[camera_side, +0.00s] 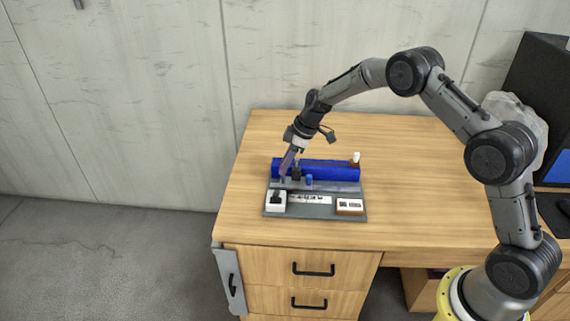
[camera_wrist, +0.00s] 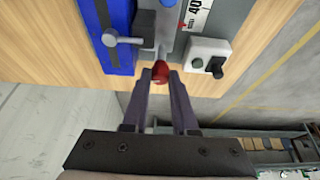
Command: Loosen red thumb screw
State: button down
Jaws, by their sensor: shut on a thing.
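The red thumb screw (camera_wrist: 160,72) shows in the wrist view between the tips of my gripper (camera_wrist: 159,82), at the end of the grey jack fixture. My gripper is shut on it, one finger on each side. In the side view my gripper (camera_side: 284,173) reaches down to the left end of the fixture, and the red screw is hidden there. The blue body (camera_side: 325,171) of the fixture runs along its back. It also shows in the wrist view (camera_wrist: 117,60), with a grey lever knob (camera_wrist: 110,39) on it.
The grey base plate (camera_side: 315,212) carries a white box with a black switch (camera_side: 276,201), a scale strip (camera_side: 312,200) and a brown-framed display (camera_side: 349,206). A small blue cylinder (camera_side: 309,180) stands near the middle. The wooden desk (camera_side: 420,200) is clear to the right.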

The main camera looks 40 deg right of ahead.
jog(key=n+g, duration=0.1)
jog(key=n, duration=0.2)
jog(key=n+g+y, duration=0.1)
jog(key=n, duration=0.3)
jog(key=shift+w+d+g, duration=0.1)
jog(key=shift+w+g, duration=0.1)
jog(key=shift+g, duration=0.1)
jog(key=n+g, duration=0.1)
jog(key=n, duration=0.3)
jog(key=shift+w, duration=0.15)
jog(key=shift+n+g, duration=0.9)
jog(key=shift+n, duration=1)
jog(key=c, duration=0.7)
grip_release()
jog(key=shift+w+r, duration=0.1)
